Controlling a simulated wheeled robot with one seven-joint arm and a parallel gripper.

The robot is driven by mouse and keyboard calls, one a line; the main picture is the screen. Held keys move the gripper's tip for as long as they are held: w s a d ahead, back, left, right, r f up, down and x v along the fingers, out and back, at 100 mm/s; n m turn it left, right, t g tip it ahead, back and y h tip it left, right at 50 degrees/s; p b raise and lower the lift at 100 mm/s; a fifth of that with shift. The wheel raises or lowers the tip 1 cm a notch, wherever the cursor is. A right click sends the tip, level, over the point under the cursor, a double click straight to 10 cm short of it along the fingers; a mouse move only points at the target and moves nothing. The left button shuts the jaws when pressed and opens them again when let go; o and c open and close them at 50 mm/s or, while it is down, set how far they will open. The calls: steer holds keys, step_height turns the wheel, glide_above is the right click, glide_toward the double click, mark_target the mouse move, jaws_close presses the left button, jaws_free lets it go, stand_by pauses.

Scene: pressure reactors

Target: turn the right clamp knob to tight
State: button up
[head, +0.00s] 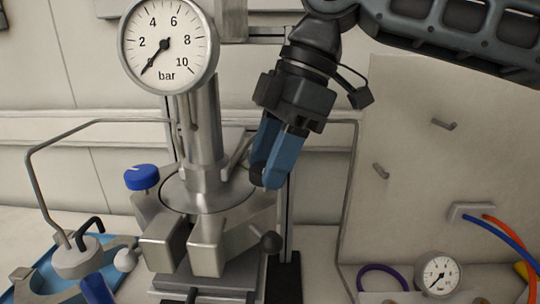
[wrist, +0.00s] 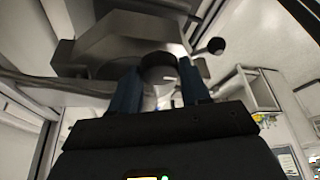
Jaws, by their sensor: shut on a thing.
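The reactor (head: 202,135) is a metal vessel with a split clamp (head: 205,245) around its base. My gripper (head: 265,178) comes down from above at the clamp's right side, its blue fingers shut on the right clamp knob. The fingers mostly hide that knob in the head view; a dark bit shows at their tips. In the wrist view the right clamp knob (wrist: 158,68) shows as a round, dark-edged piece between the fingers (wrist: 157,85). The left clamp knob (head: 142,177) is blue and stands clear on the left. I cannot tell how tight either is.
A pressure gauge (head: 168,44) tops the vessel, its needle low. A black ball (head: 270,243) ends a lever below my fingers. A bent metal rod frame (head: 62,135) stands left. A smaller gauge (head: 437,273) and hoses (head: 505,240) are at lower right.

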steer(key=shift+c, duration=1.2)
steer(key=shift+m, duration=0.4)
steer(key=m+t+p, duration=0.1)
steer(key=m, duration=0.1)
steer(key=m+t+p, duration=0.1)
steer(key=m, duration=0.1)
steer(key=shift+s+r+m+p, duration=0.2)
steer(key=shift+m+p, duration=0.1)
steer(key=shift+p, duration=0.1)
steer(key=m+t+p, duration=0.2)
steer(key=m, duration=0.3)
steer(key=shift+s+a+p, duration=0.1)
steer(key=shift+s+p, duration=0.05)
steer(key=shift+p, duration=0.25)
steer(key=m+t+h+p, duration=0.1)
steer(key=m, duration=0.3)
steer(key=shift+f+m+p, duration=0.1)
steer(key=shift+m+p, duration=0.25)
steer(key=shift+m, duration=0.05)
steer(key=m+t+h, duration=0.1)
steer(key=m+h, duration=0.1)
steer(key=m, duration=0.2)
steer(key=shift+s+a, duration=0.1)
steer(key=shift+m, duration=0.3)
